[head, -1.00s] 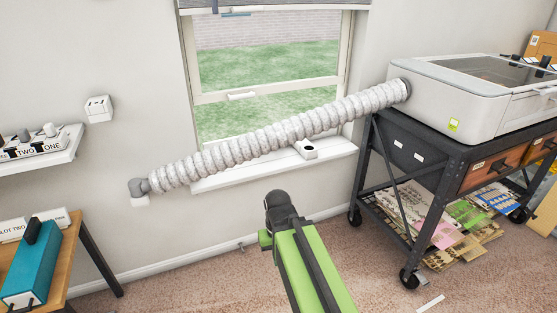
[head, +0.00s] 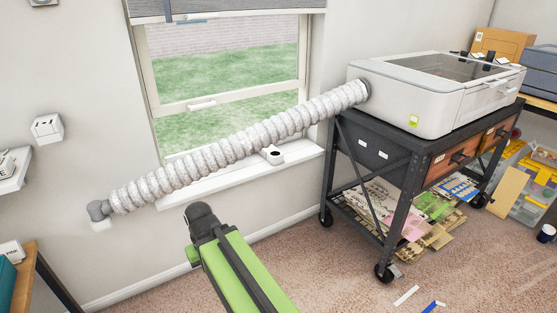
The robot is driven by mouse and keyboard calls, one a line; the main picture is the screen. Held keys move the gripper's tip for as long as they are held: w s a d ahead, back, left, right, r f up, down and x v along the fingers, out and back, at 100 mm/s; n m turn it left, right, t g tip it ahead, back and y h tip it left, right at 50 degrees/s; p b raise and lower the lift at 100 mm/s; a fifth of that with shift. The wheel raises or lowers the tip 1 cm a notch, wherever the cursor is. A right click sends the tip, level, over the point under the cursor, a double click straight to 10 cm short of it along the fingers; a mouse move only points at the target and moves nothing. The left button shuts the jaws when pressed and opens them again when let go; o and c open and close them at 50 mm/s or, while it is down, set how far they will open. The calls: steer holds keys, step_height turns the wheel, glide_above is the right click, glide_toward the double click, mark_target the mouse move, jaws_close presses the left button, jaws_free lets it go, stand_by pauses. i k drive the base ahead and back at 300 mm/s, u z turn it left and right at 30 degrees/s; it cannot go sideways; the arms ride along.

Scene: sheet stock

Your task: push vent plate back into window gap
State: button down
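The window (head: 228,70) has a pale frame, and grass shows through its panes. A ribbed silver-white hose (head: 240,146) slants across its lower part, from a grey elbow (head: 98,209) at lower left to the white machine. A small white block (head: 102,225) sits at the elbow. A white piece with a dark round spot (head: 273,155) rests on the window sill (head: 235,180). I cannot tell which piece is the vent plate; the gap is not clearly visible. My green arm ends in a dark part (head: 203,219) below the sill; no fingers show.
The white machine (head: 435,95) stands on a dark wheeled cart (head: 395,155) at right, with sheets on its lower shelf. A wooden table (head: 25,280) is at lower left.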

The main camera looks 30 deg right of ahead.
mark_target(274, 155)
steer(key=i, duration=1.3)
steer(key=u, duration=0.05)
